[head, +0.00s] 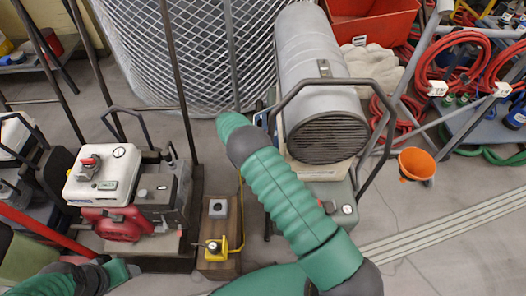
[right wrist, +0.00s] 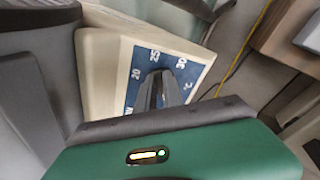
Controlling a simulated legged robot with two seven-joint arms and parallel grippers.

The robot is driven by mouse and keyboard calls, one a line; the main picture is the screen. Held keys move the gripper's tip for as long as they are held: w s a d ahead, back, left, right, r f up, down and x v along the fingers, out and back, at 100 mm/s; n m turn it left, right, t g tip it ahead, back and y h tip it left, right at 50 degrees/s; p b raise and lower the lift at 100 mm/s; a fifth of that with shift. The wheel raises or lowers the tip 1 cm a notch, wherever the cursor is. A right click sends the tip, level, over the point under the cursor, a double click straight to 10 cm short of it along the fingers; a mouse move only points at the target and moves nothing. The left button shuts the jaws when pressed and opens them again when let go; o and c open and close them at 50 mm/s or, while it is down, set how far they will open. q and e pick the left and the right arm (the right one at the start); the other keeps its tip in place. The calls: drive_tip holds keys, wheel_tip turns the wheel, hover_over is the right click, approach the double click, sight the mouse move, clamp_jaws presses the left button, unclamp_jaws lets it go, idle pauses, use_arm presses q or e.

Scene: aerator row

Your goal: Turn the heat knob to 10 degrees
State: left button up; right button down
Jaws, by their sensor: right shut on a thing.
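The grey cylindrical heater (head: 320,85) stands on a cart right of centre in the head view. In the right wrist view its cream control box (right wrist: 95,65) has a blue dial panel (right wrist: 190,72) marked 20, 25, 30 and °C. My right gripper (right wrist: 157,90) is at this panel, its dark fingers closed on the heat knob. The knob is mostly hidden between the fingers, so its pointer and setting cannot be read. The 10 mark is not visible. In the head view my right arm covers the hand.
A red and white engine unit (head: 105,190) stands at the left. An orange funnel (head: 416,163) and red hoses (head: 460,65) are at the right. Floor is clear at the lower right.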

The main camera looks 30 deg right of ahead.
drive_tip(key=shift+w+a, duration=0.15)
idle(0.3)
drive_tip(key=c, duration=1.5)
unclamp_jaws()
drive_tip(key=shift+r, duration=0.3)
drive_tip(key=p+v, duration=0.4)
drive_tip(key=v, duration=1.2)
drive_tip(key=shift+a+p, duration=0.1)
drive_tip(key=shift+p, duration=0.2)
